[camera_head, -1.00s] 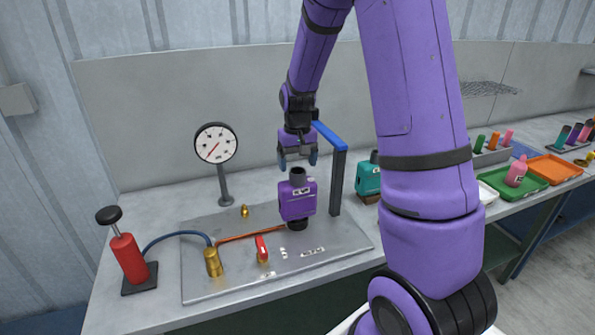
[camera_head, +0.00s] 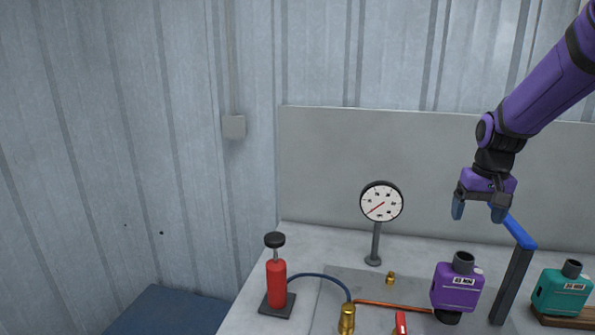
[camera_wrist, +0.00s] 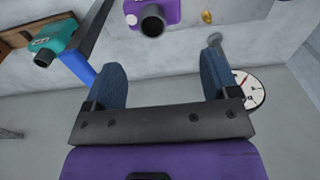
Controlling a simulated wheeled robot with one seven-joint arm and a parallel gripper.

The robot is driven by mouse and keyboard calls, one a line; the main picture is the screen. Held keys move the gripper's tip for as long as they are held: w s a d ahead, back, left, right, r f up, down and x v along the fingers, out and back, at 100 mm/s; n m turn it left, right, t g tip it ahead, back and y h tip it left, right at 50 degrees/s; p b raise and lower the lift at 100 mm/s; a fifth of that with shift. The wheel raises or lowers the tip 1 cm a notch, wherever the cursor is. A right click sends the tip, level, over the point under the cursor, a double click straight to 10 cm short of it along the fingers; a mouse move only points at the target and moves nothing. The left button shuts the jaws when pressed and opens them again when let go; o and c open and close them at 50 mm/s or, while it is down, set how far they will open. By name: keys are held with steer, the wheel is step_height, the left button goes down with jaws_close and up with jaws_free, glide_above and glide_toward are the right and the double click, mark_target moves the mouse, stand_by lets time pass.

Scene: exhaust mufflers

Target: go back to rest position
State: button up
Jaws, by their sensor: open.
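My gripper (camera_head: 479,207) is open and empty in the head view, its blue fingers pointing down above the bench. It hangs above the purple muffler (camera_head: 458,288), clear of it. The purple muffler stands upright on the metal plate beside the blue-topped post (camera_head: 514,278). In the wrist view, my gripper (camera_wrist: 164,88) shows its two blue fingers apart with nothing between them. The purple muffler (camera_wrist: 153,14) shows at the top of that view, beyond the fingertips.
A pressure gauge (camera_head: 381,202) stands left of the muffler, with a red hand pump (camera_head: 277,284) further left. A red-handled valve (camera_head: 401,323) sits in front. A teal muffler (camera_head: 562,290) stands right of the post. A backboard (camera_head: 330,160) rises behind the bench.

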steer(key=s+a+r+n+t, duration=0.1)
steer(key=s+a+r, duration=0.2)
steer(key=s, duration=0.5)
steer(key=s+a+r+n+t, duration=0.1)
steer(key=s+a+r, duration=0.3)
steer(key=s, duration=0.4)
steer(key=s+a+r+t, duration=0.2)
steer(key=s+a+r, duration=0.2)
steer(key=s, duration=0.4)
steer(key=shift+n+t, duration=0.3)
steer(key=shift+n, duration=0.1)
